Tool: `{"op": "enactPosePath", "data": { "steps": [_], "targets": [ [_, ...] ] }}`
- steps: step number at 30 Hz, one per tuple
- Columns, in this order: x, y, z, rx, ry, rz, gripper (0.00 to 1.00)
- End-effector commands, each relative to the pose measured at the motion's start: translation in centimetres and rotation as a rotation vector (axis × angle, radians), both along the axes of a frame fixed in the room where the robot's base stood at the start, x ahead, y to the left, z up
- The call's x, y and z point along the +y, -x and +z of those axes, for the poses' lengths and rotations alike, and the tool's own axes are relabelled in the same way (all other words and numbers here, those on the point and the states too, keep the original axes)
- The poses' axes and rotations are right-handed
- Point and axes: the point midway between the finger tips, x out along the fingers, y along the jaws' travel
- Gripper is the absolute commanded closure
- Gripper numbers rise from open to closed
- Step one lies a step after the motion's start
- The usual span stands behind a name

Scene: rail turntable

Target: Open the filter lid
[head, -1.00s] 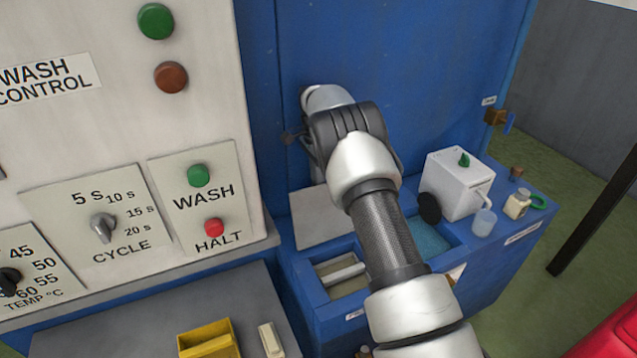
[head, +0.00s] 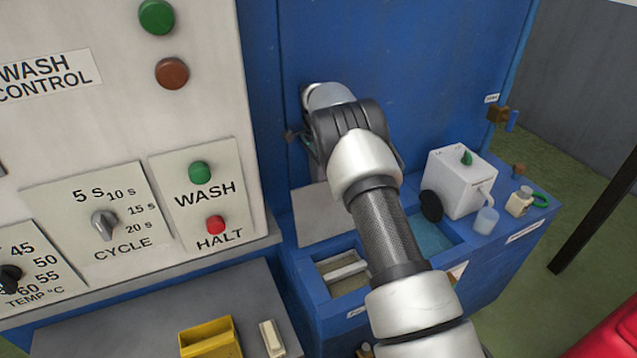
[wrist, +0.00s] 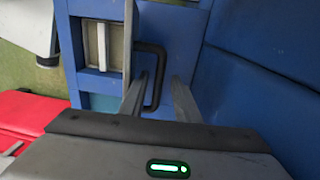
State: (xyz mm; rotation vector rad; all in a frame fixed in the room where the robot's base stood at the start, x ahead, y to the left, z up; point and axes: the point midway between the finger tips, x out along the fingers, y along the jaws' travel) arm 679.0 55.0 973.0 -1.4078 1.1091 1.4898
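In the wrist view the plate (wrist: 172,30) is partly visible beside a black U-shaped handle (wrist: 161,62). My gripper (wrist: 159,80) is open, with its two fingers apart and the handle's bar showing between them in the picture. I cannot tell whether the fingers touch the handle or how far above it they are.
The open compartment (head: 326,266) holds a pale bar. A blue basin (head: 430,238), a white box (head: 460,182), a clear cup (head: 486,220) and a small jar (head: 519,202) are to the right. A blue wall panel (head: 420,70) rises behind. A yellow tray (head: 207,340) is at front left.

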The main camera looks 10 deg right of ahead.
Motion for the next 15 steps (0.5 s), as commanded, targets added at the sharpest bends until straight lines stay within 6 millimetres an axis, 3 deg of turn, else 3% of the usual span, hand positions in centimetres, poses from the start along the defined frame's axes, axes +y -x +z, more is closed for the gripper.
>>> {"op": "enactPosePath", "data": {
  "steps": [5,15],
  "targets": [
    [0.0,-0.3,1.8,-0.005,-0.001,-0.001,0.71],
    [0.2,-0.7,9.0,-0.003,-0.001,0.000,0.71]
  ]
}}
